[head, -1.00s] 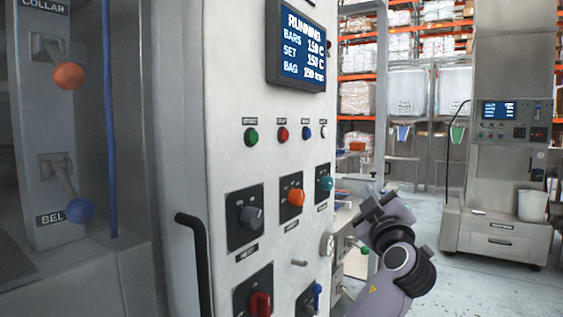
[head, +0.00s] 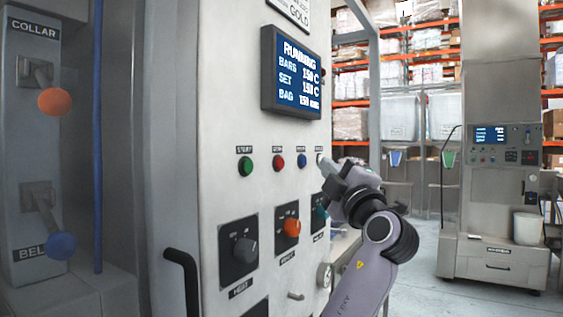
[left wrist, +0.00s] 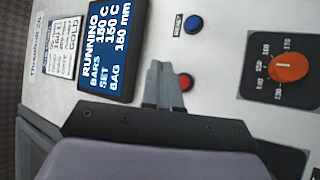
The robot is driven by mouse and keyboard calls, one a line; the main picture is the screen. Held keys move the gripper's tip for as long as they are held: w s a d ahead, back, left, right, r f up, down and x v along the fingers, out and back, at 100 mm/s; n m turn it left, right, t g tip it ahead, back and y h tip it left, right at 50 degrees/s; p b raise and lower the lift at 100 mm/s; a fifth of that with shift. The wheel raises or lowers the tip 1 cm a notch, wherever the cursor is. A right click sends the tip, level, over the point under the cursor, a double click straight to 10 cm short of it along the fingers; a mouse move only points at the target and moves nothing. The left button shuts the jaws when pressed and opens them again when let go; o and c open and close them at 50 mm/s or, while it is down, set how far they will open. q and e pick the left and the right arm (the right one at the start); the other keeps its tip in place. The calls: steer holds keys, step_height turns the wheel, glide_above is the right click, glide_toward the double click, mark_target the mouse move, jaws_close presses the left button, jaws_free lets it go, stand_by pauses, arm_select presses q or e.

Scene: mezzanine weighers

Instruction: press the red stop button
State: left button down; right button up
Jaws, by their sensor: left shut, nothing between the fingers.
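The red stop button (head: 278,161) is a small round button on the light machine panel, between a green button (head: 246,166) and a blue button (head: 301,160). In the left wrist view the red button (left wrist: 185,82) shows just right of my fingers and is partly covered by them. My left gripper (head: 325,165) is shut and empty. In the head view its tips are to the right of the blue button, by the pale button (head: 319,158). In the left wrist view the shut fingers (left wrist: 159,66) point at the panel; contact cannot be told. My right gripper is out of view.
A display (head: 292,75) reading RUNNING sits above the buttons. A black-plated knob (head: 244,250) and an orange knob (head: 292,227) are below. A black handle (head: 183,278) sticks out at the panel's left. Open floor lies right, before another machine (head: 490,215).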

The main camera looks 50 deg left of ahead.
mark_target(280, 163)
arm_select(q)
steer(key=s+a, duration=0.2)
steer(key=a, duration=0.4)
steer(key=shift+a, duration=0.25)
stand_by(1.4)
stand_by(0.4)
steer(key=shift+s+a+b, duration=0.15)
steer(key=shift+a+b, duration=0.25)
steer(key=shift+b, duration=0.2)
